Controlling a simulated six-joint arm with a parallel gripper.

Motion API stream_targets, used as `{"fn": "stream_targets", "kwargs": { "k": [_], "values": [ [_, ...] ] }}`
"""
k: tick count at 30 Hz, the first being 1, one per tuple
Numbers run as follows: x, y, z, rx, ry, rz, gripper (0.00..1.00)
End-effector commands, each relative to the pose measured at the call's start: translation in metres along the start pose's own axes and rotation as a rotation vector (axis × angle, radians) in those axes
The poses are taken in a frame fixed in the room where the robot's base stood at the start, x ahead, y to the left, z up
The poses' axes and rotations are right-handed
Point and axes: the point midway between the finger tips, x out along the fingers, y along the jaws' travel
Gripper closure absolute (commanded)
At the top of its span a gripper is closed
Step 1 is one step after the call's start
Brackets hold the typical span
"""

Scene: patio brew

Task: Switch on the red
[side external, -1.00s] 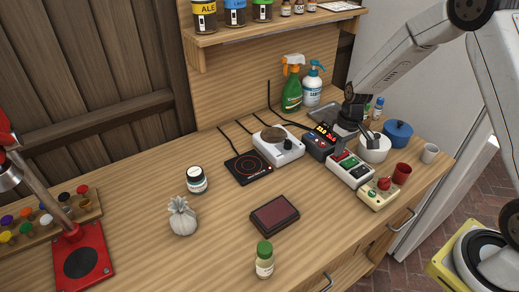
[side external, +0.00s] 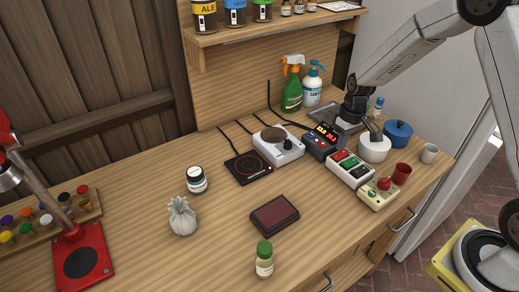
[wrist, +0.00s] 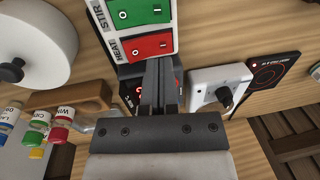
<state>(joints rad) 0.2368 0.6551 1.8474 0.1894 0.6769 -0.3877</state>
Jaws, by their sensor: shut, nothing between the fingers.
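The white switch box (side external: 350,169) stands on the wooden counter. In the wrist view it has a green rocker marked STIR (wrist: 135,12) and a red rocker marked HEAT (wrist: 139,47). Both rockers carry O and I marks. My gripper (wrist: 159,64) is shut and empty, with its tips showing at the lower edge of the red rocker. I see no clear contact with the box.
A white lidded pot (side external: 374,149) and blue pot (side external: 398,133) stand close by. A dark controller with lit digits (side external: 321,141), a hotplate (side external: 279,146) and a black induction plate (side external: 248,167) are to the left. A cream box with a red button (side external: 379,193) stands in front.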

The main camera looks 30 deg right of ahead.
Motion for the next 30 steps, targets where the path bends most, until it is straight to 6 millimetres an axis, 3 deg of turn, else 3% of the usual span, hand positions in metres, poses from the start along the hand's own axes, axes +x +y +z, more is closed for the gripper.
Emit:
{"fn": "stream_targets", "kwargs": {
  "k": [18,24,30],
  "values": [
    [-0.092,-0.023,-0.001,-0.001,0.004,0.001,1.00],
    [-0.112,-0.028,-0.001,0.000,0.002,0.000,1.00],
    [-0.118,-0.030,0.000,0.000,0.000,0.000,1.00]
  ]
}}
